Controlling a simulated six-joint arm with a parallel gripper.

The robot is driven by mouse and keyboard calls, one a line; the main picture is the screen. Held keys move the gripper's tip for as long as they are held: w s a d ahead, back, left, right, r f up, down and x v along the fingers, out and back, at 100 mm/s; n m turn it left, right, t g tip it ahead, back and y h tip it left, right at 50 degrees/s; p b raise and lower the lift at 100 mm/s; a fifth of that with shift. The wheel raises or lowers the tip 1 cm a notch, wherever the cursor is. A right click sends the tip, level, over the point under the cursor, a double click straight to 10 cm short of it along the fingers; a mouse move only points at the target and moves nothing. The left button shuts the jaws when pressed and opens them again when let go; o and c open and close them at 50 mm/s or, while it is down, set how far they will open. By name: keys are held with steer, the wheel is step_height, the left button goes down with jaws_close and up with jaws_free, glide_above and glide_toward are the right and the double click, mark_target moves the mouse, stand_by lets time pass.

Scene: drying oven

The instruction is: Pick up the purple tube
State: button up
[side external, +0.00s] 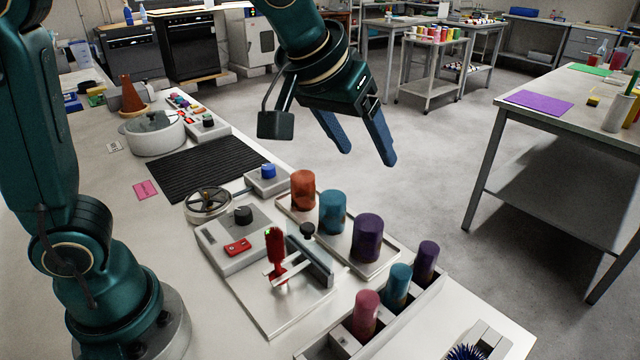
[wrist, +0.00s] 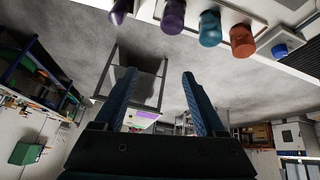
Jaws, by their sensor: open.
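A purple tube (side external: 426,262) stands upright in the far end of a narrow rack (side external: 405,313), behind a teal tube (side external: 398,287) and a pink tube (side external: 365,313). A wider purple cylinder (side external: 368,238) stands on a pale tray (side external: 384,262) with a teal (side external: 333,212) and an orange (side external: 303,190) cylinder. My gripper (side external: 368,157) is open and empty, in the air above and beyond the tray. In the wrist view, the fingers (wrist: 159,76) are apart, and the wide purple cylinder (wrist: 173,17) shows at the top. Another purple object (wrist: 120,12) is cut off there.
A device with a red-handled lever (side external: 276,250) stands left of the tray. A black ribbed mat (side external: 205,167), a round pot (side external: 155,133) and a blue-knobbed box (side external: 267,178) lie farther back. A brush (side external: 466,352) is at the front right. Open floor lies beyond the bench.

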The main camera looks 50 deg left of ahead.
steer(key=m+g, duration=0.1)
glide_above(427, 249)
steer(key=a, duration=0.3)
step_height(427, 249, down, 6)
steer(key=shift+m+g, duration=0.6)
steer(key=d+f, duration=0.2)
steer(key=f, duration=0.1)
steer(key=s+d+f, duration=0.1)
steer(key=f, duration=0.1)
steer(key=shift+s+f, duration=0.1)
steer(key=shift+f, duration=0.15)
steer(key=shift+x, duration=2.35)
steer(key=shift+c, duration=0.4)
jaws_close()
steer(key=shift+r, duration=0.1)
